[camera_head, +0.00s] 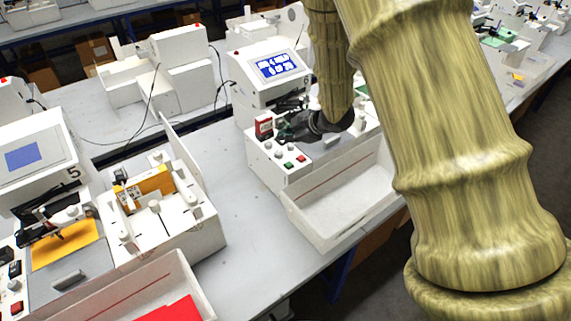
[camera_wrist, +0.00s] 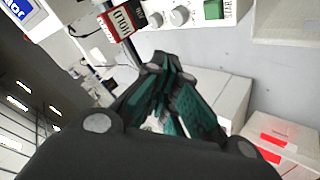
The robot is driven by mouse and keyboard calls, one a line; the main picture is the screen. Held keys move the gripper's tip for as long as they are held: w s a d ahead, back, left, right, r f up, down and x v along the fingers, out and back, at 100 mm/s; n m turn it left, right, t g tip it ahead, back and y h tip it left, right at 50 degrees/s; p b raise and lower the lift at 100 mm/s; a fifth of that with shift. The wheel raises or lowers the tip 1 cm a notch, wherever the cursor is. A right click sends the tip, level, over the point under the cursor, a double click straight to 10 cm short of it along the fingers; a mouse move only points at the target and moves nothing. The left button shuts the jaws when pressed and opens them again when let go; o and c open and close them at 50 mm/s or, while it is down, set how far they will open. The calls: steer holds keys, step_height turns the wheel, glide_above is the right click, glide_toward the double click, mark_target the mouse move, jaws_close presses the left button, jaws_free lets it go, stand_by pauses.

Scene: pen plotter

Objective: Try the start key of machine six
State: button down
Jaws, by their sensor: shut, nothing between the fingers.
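Machine six (camera_head: 262,90) is a white plotter with a lit blue screen (camera_head: 278,66) and a "6" beside it. Its front panel has a green start key (camera_head: 288,165) next to a red key (camera_head: 300,158). In the wrist view the green key (camera_wrist: 213,9), lettered START, is at the top edge. A red and white tag lettered HOLD (camera_wrist: 120,22) is on the machine; it also shows in the head view (camera_head: 263,127). My gripper (camera_head: 283,134) is shut and empty above the panel, apart from the green key. Its fingertips (camera_wrist: 160,62) show in the wrist view.
A white tray (camera_head: 335,205) is in front of machine six. Machine five (camera_head: 42,160) stands at left, with a white fixture holding an orange block (camera_head: 150,185) beside it. A box with red sheets (camera_head: 170,306) is at the front. Bare bench (camera_head: 240,225) lies between.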

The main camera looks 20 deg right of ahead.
steer(key=b, duration=0.3)
glide_above(287, 166)
steer(key=f, duration=0.2)
steer(key=w+f, duration=0.1)
steer(key=f, duration=0.1)
steer(key=shift+a+f, duration=0.1)
steer(key=shift+f, duration=0.25)
steer(key=shift+s+f+b, duration=0.6)
steer(key=shift+b, duration=0.05)
steer(key=f+b, duration=0.2)
steer(key=f, duration=0.1)
steer(key=shift+w+f, duration=0.3)
steer(key=shift+w, duration=0.05)
steer(key=shift+s, duration=0.25)
steer(key=shift+w+f, duration=0.1)
